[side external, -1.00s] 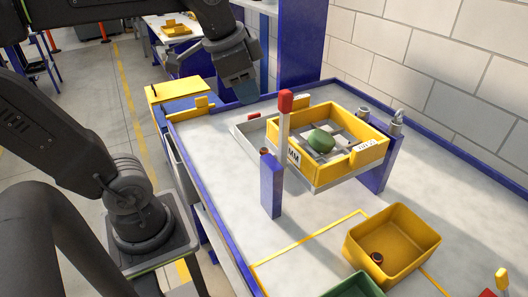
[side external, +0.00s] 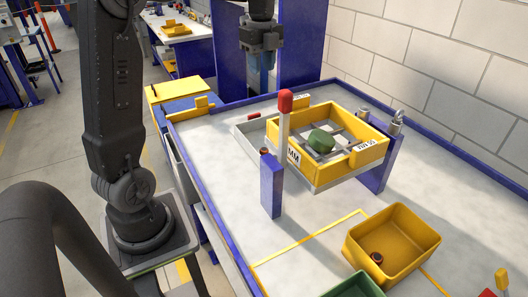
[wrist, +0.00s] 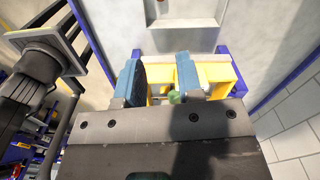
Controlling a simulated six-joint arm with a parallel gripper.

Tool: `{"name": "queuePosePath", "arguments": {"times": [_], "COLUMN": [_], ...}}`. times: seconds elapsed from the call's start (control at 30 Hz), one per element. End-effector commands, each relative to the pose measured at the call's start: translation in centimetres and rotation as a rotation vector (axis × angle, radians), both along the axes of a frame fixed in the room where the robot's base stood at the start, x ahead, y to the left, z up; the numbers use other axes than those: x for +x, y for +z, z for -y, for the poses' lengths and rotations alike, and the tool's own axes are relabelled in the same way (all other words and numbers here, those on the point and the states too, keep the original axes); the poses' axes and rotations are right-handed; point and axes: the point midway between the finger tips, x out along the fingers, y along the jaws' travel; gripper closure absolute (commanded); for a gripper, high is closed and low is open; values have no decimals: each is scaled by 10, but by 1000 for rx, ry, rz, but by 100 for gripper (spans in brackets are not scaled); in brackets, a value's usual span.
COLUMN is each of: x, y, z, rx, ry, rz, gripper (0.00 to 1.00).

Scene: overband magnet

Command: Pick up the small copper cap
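My gripper (side external: 262,62) hangs fingers down, high over the far end of the table. In the wrist view its blue fingers (wrist: 160,80) are apart, with nothing held between them. A small copper-brown round piece (side external: 265,151) sits at the top of the near blue post. Another reddish-brown round piece with a dark top (side external: 377,258) lies in the yellow bin (side external: 420,240). Both are small, and I cannot tell for sure which is the copper cap. My gripper is well away from both.
A raised yellow frame (side external: 372,153) with a grey grid holds a green lump (side external: 321,140). A green bin (side external: 355,287) is at the front. The left tabletop is clear.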

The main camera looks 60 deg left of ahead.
Motion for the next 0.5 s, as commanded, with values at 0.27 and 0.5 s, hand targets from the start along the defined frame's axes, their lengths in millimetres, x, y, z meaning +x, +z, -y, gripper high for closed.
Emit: {"name": "queuePosePath", "arguments": {"times": [0.27, 0.5], "x": [-1, -1], "y": [-76, -124], "z": [2, 2], "rx": [-3, 0], "ry": [1, 1], "rz": [-5, 0], "gripper": [66, 66]}}
